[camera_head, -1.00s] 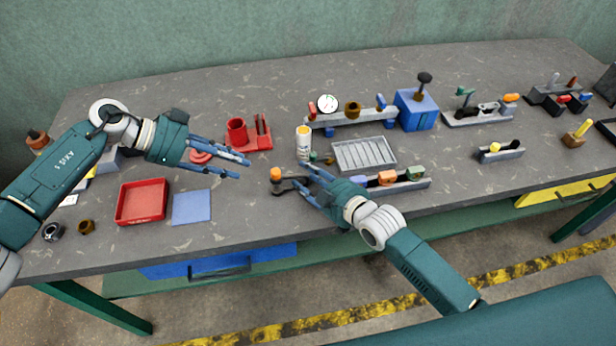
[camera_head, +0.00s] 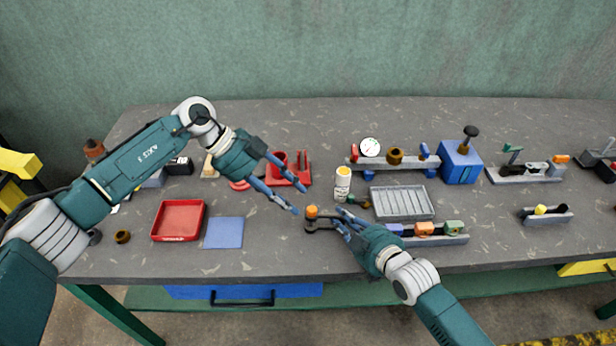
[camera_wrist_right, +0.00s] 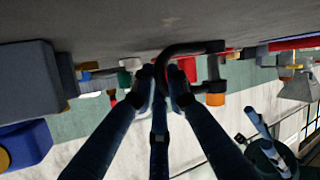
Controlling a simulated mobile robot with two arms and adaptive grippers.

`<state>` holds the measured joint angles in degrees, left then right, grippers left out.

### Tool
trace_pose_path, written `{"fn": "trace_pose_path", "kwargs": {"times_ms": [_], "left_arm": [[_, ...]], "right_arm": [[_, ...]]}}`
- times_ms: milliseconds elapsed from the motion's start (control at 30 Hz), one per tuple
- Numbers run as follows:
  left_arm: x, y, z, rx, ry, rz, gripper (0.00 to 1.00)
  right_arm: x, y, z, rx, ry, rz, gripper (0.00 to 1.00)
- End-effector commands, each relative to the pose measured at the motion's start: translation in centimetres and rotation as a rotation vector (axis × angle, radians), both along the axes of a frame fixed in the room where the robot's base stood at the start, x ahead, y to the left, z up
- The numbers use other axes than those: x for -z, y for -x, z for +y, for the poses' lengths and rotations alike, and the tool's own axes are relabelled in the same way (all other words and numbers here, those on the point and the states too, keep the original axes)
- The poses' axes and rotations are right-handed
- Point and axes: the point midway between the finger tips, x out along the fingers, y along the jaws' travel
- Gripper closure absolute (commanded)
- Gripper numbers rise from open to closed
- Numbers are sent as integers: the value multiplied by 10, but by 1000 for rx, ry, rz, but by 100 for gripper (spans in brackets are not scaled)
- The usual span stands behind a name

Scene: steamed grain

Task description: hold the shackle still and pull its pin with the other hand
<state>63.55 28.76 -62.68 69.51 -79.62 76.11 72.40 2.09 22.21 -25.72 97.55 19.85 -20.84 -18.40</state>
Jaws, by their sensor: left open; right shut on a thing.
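The shackle (camera_head: 318,226) is a dark bow lying low near the front of the bench, with an orange-headed pin (camera_head: 311,211) at its left end. In the right wrist view the dark bow (camera_wrist_right: 180,48) curves past my fingertips, and the orange pin head (camera_wrist_right: 215,99) hangs clear of them. My right gripper (camera_head: 343,222) is shut on the shackle; its fingers hide part of it. They also show in the wrist view (camera_wrist_right: 161,75). My left gripper (camera_head: 301,200) is open and empty, its fingers angled down just left of and above the pin head, apparently apart from it.
A white bottle (camera_head: 342,184) and a grey ribbed tray (camera_head: 402,203) stand behind the shackle. A rail with coloured blocks (camera_head: 450,240) lies to its right. A red tray (camera_head: 178,221) and blue mat (camera_head: 223,233) lie left. A red holder (camera_head: 297,170) is behind my left gripper.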

Motion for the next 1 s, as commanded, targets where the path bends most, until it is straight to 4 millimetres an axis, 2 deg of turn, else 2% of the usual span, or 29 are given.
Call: {"fn": "trace_pose_path", "kwargs": {"times_ms": [100, 300, 600, 700, 833, 1000], "left_arm": [[-9, 3, -14, 284, -62, -202, 58], [-23, 3, -27, 783, -172, -505, 58], [-51, -4, -36, 1456, -313, -803, 58], [-58, -7, -37, 1593, -340, -846, 58], [-62, -8, -38, 1693, -357, -870, 58], [-51, -9, -39, 1721, -360, -874, 58]], "right_arm": [[0, 0, 0, 0, -1, 0, 100], [0, 0, 0, 1, -1, 0, 100], [0, 0, 0, 1, -1, -1, 100], [0, 0, 0, 1, -1, 0, 100], [0, 0, 0, 1, 0, 0, 100], [0, 0, 0, 1, -1, -1, 100]]}}
